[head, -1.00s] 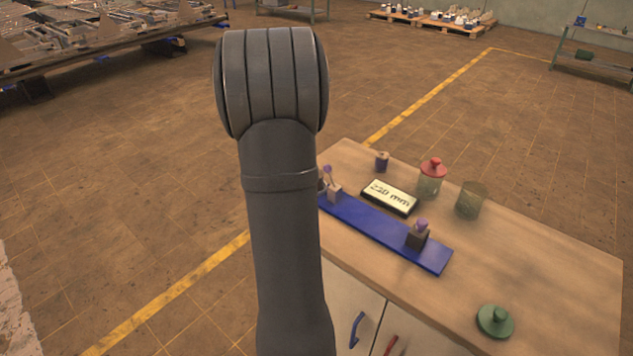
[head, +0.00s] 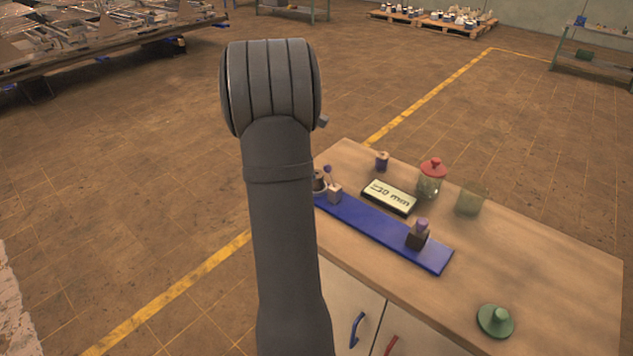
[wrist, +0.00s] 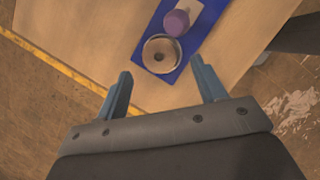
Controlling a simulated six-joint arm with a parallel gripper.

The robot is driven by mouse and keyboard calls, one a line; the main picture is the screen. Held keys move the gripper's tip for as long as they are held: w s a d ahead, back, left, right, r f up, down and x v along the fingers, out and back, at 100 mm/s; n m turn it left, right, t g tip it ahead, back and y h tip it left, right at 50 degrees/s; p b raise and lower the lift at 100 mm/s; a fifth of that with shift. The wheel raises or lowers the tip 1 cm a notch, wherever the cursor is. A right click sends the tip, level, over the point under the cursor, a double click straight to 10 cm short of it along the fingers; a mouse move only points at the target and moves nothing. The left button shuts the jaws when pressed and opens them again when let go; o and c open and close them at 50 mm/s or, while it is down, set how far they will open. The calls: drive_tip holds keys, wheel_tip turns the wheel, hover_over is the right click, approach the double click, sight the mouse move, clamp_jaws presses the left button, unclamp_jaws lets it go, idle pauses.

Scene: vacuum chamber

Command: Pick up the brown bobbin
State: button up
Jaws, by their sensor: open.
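A round spool with a pale rim and a dark centre hole, which I take for the brown bobbin (wrist: 162,54), stands at the end of the blue board (wrist: 200,38) in the wrist view. In the head view the bobbin (head: 319,181) shows partly beside my arm, its side brownish. A pale block with a purple knob (wrist: 177,21) stands close beside it on the board. My gripper (wrist: 162,68) is open, its two blue fingers on either side of the bobbin in the picture, with nothing between them. Whether they are level with it I cannot tell. My arm hides the gripper in the head view.
On the wooden bench top (head: 560,270) are a dark block with a purple knob (head: 418,234), a display (head: 390,196), a small dark bobbin-like piece (head: 382,162), a red-lidded jar (head: 431,178), a glass (head: 470,199) and a green lid (head: 495,321). The right front is mostly clear.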

drive_tip(key=x, duration=0.5)
drive_tip(key=shift+d, duration=0.25)
drive_tip(key=c, duration=1)
